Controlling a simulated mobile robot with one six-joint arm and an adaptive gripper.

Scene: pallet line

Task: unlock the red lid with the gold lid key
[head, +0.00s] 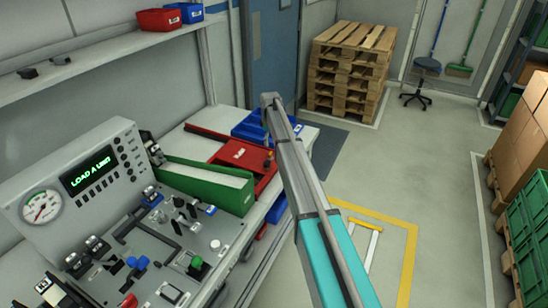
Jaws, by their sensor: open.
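A red tray-like piece (240,153) with a small white mark lies on the bench, behind the green-sided box. I cannot tell whether it is the red lid. A tiny gold-brown spot (268,161) shows at its right side, against my arm. It is too small to tell whether it is the gold lid key. My arm rises from the bottom edge to the right of the bench, and its upper end is beside the blue bin. My gripper cannot be made out; my arm may hide it.
A control panel (85,174) with a gauge and a lit display stands at left, above a deck of switches. A green-sided box (204,186) and a blue bin (250,126) are on the bench. Stacked pallets (348,72) stand behind. Open floor lies to the right.

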